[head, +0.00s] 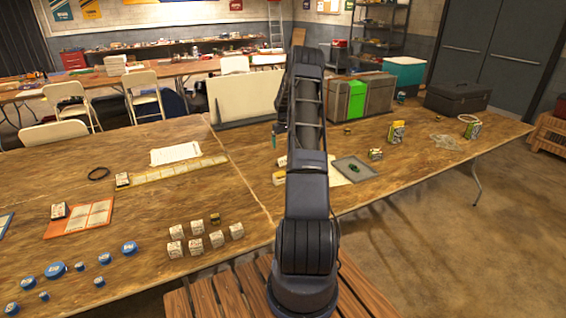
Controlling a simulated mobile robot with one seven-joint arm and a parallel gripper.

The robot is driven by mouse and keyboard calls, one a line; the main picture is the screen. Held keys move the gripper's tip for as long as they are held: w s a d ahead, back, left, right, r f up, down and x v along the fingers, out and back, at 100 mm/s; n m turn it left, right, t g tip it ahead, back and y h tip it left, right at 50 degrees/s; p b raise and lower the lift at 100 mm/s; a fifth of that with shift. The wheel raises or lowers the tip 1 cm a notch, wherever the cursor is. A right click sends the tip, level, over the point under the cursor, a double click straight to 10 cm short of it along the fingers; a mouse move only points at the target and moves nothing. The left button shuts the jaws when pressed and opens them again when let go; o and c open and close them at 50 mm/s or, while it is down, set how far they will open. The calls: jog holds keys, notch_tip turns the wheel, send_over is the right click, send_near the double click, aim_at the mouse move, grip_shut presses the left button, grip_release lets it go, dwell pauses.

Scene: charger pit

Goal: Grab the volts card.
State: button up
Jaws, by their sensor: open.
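I cannot make out which thing is the volts card; print is too small to read. A small card-like pack (122,181) lies at the left end of a yellow strip on the table. Another dark-edged pack (59,211) lies on an orange-bordered sheet (92,216) at the left. A yellow-green pack (396,132) stands on the right table, and a similar pack (472,128) stands farther right. My arm rises through the middle of the head view and hides part of the table.
Several white cubes (195,246) stand near the front table edge, left of my arm. Several blue discs (56,270) lie at the front left. A grey tray (354,170) lies right of my arm. A black toolbox (458,96) stands at the far right.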

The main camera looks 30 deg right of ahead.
aim_at(283, 160)
notch_tip(283, 160, down, 11)
jog(key=shift+s+a+r, duration=0.1)
jog(key=shift+r, duration=0.05)
dwell(0.5)
jog(key=shift+c, duration=0.2)
jog(key=c, duration=1)
